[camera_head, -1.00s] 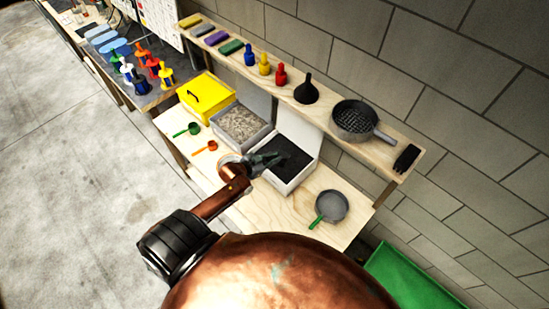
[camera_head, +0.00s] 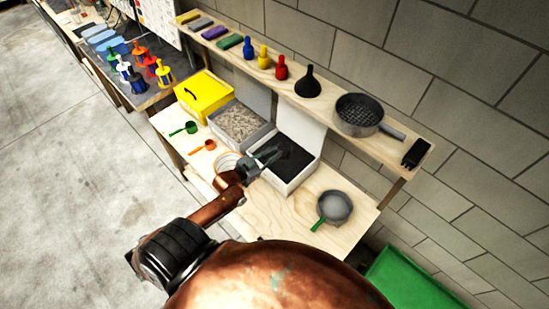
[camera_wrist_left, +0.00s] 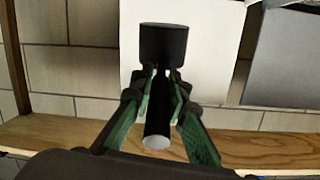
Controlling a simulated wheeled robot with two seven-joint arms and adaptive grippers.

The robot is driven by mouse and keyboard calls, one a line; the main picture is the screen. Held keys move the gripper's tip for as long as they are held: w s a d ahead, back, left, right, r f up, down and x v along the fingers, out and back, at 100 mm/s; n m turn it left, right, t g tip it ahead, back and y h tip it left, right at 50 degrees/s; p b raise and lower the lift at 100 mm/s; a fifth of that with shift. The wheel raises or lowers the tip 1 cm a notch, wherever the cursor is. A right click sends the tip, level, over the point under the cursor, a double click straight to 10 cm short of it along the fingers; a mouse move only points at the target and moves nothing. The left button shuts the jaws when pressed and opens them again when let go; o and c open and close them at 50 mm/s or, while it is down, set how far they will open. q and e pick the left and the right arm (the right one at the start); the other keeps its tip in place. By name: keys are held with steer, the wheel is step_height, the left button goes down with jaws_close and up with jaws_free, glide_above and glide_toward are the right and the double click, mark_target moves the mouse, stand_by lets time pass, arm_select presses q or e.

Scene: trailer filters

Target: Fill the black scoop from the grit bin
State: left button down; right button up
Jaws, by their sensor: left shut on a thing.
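My left gripper (camera_head: 268,158) is over the near-left part of the white open bin (camera_head: 287,186) with dark contents. In the left wrist view, its fingers (camera_wrist_left: 160,100) are shut on the handle of the black scoop (camera_wrist_left: 164,43), whose round cup is beyond the fingertips. I cannot see inside the cup. In the head view the scoop is hard to tell from the dark contents. A grey open bin (camera_head: 262,128) with pale, coarse contents stands left of the white one, then a shut yellow bin (camera_head: 204,95). No label shows which is the grit bin. My right gripper is out of view.
A green scoop (camera_head: 190,127) and an orange scoop (camera_head: 208,145) lie left of the bins. A grey pan (camera_head: 333,207) with green handle lies right. A shelf (camera_head: 350,98) with bottles, a funnel (camera_head: 307,84) and a sieve (camera_head: 358,113) runs behind. Raised lids stand behind the open bins.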

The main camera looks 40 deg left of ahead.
arm_select(q)
steer(key=shift+r+t+b, duration=0.35)
steer(key=shift+t+b, duration=0.55)
steer(key=shift+b, duration=0.95)
steer(key=shift+r, duration=0.25)
